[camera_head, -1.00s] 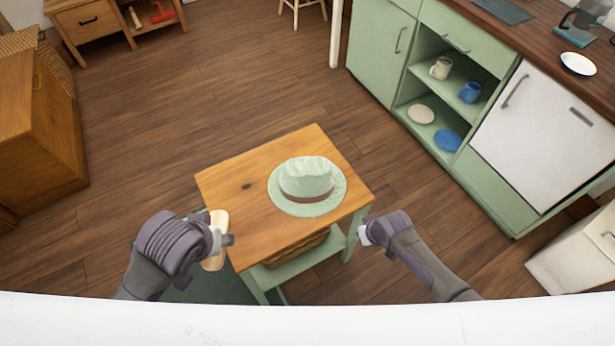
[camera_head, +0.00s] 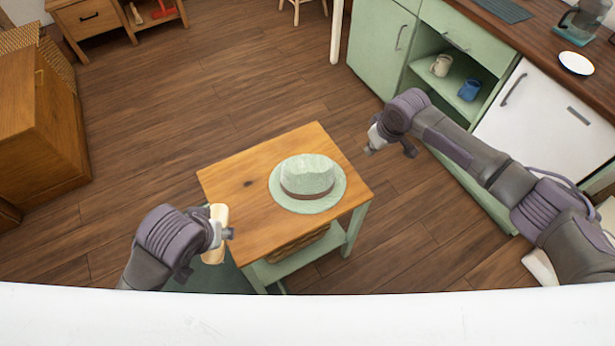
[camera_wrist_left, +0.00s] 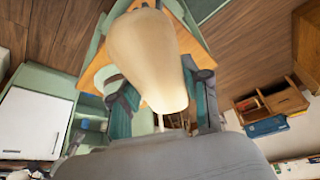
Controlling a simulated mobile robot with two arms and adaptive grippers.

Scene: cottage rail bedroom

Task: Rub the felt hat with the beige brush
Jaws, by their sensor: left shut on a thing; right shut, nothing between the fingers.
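The felt hat (camera_head: 307,178) is pale green with a brown band. It sits upright on the right part of a small wooden-topped table (camera_head: 233,190). My left gripper (camera_head: 226,234) is shut on the beige brush (camera_head: 217,222), held at the table's left edge, apart from the hat. In the left wrist view the brush (camera_wrist_left: 150,52) fills the space between the fingers and hides much of the table. My right gripper (camera_head: 388,148) is shut and empty, beyond the table's right side, over the floor.
A green cabinet (camera_head: 383,45) with mugs on an open shelf and a white door (camera_head: 530,125) stands at the right. A wooden cabinet (camera_head: 40,135) is at the far left. A basket sits under the tabletop. The floor behind the table is clear.

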